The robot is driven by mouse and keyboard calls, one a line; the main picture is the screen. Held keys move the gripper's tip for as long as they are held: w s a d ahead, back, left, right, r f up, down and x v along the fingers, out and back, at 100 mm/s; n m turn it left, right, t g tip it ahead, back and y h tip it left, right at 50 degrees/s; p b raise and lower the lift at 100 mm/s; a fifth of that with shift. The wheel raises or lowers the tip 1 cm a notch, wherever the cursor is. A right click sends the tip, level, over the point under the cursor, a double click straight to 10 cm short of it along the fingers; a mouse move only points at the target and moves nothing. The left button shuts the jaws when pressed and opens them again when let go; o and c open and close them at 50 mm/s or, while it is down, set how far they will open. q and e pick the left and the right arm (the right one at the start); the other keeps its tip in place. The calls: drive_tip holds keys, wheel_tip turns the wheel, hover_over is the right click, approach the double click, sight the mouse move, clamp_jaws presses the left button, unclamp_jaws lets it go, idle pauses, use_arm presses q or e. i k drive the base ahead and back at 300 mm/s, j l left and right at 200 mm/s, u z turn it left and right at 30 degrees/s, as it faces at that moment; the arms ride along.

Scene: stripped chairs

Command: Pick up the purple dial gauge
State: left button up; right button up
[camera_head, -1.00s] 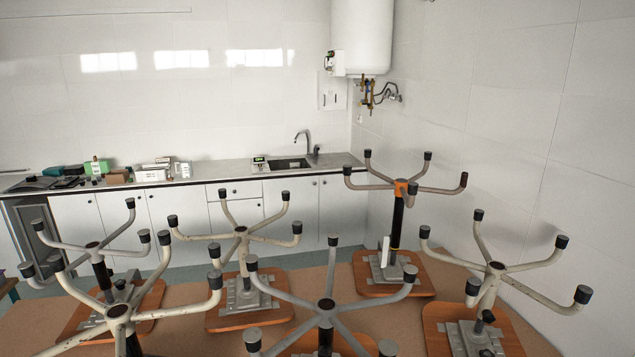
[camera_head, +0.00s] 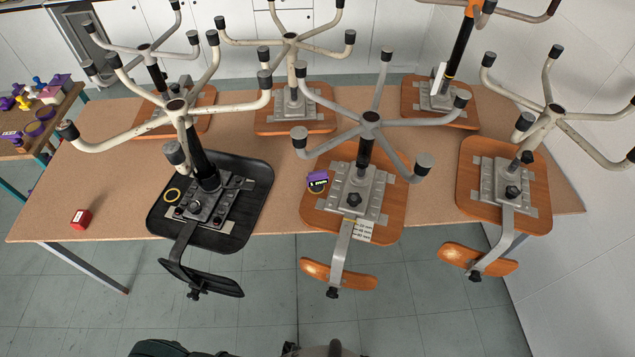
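A small purple object with a dark display face (camera_head: 318,181), which looks like the purple dial gauge, lies on the wooden seat (camera_head: 312,205) of the upturned middle front chair. It sits left of that chair's grey metal base plate (camera_head: 352,190). A thin dark ring shows beside its lower edge. It is too small to read clearly. Neither of my grippers can be made out; only dark parts of my own body show at the bottom edge.
Several upturned chairs with splayed legs crowd the brown table (camera_head: 110,165). A red box (camera_head: 81,219) stands at the table's left. A side table (camera_head: 20,146) at far left holds purple and yellow items.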

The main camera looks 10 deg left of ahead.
sight(316, 180)
drive_tip(key=k+j+z, duration=0.3)
drive_tip(key=j, duration=0.25)
drive_tip(key=k+j+z, duration=0.3)
drive_tip(key=k+j, duration=0.15)
